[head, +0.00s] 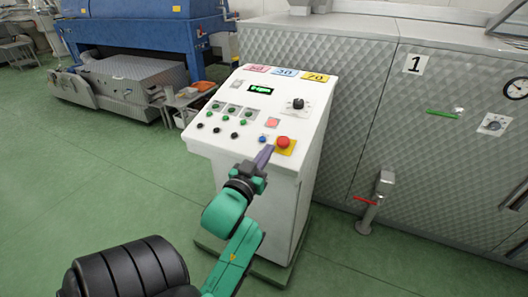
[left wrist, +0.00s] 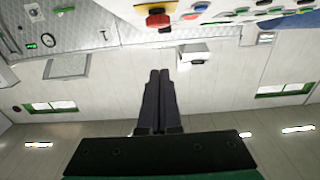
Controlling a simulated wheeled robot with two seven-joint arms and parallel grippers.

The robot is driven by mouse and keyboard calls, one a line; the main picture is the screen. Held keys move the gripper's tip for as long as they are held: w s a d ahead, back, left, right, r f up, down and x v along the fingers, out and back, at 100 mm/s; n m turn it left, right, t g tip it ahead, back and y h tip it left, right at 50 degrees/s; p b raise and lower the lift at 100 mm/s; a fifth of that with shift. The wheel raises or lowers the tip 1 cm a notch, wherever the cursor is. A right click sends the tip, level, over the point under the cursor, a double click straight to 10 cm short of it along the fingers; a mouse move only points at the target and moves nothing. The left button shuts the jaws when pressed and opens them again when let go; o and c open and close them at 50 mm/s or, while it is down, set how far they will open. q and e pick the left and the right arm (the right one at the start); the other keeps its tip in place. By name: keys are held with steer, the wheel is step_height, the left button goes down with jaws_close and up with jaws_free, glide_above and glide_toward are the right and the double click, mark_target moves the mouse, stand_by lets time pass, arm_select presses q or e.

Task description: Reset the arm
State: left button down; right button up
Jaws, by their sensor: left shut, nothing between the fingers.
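My left gripper (head: 264,156) is in front of the white control console (head: 258,165), its fingers pointing up at the panel near the red emergency button (head: 283,142) on its yellow plate. The fingers are shut together and empty. In the left wrist view the gripper (left wrist: 160,75) shows its two dark fingers side by side, with the red button (left wrist: 158,19) beyond the tips. Whether the fingertips touch the panel cannot be told. My green left arm rises from the bottom of the head view. My right gripper is not in view.
The console has several small buttons, a green display (head: 261,90) and a black knob (head: 298,104). A quilted steel machine (head: 425,80) stands to the right, with a tap-like pipe (head: 375,203) in front. A blue machine (head: 140,35) is at the back left. The green floor at left is clear.

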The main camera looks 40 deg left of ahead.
arm_select(q)
steer(key=shift+v, duration=0.85)
steer(key=shift+w+r, duration=0.1)
steer(key=shift+r, duration=0.05)
